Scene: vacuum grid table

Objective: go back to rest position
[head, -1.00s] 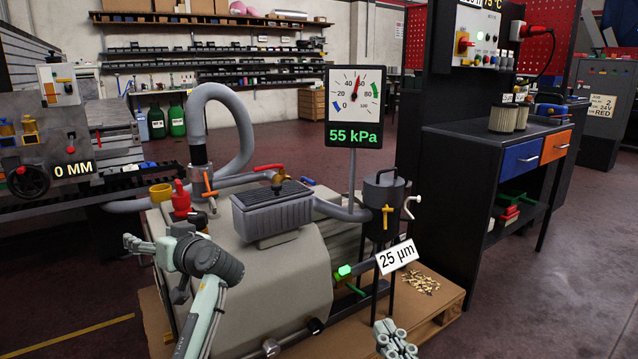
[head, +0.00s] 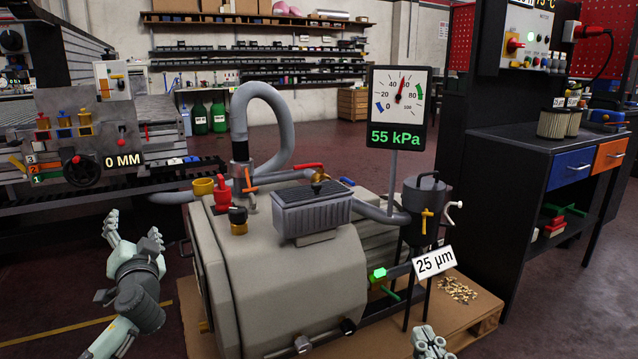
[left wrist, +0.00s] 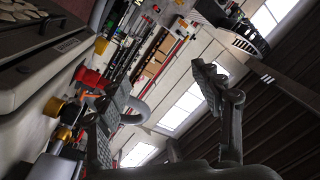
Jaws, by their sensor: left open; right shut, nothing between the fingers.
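My left gripper (head: 134,235) is in the head view at the lower left, beside the vacuum pump (head: 290,270). Its fingers point up, spread apart, with nothing between them. It is clear of the pump's left end. In the left wrist view the left gripper (left wrist: 158,100) also shows spread fingers with open air between them. My right gripper (head: 428,343) shows at the bottom edge of the head view, in front of the pallet. Its fingers are together and empty, and its arm is out of view.
The pump stands on a wooden pallet (head: 460,311) with a hose, red and yellow knobs (head: 203,186) and a 55 kPa gauge (head: 396,105). A machine with a 0 MM sign (head: 125,161) stands at the left. A black workbench (head: 500,165) stands at the right. Floor is open at the lower left.

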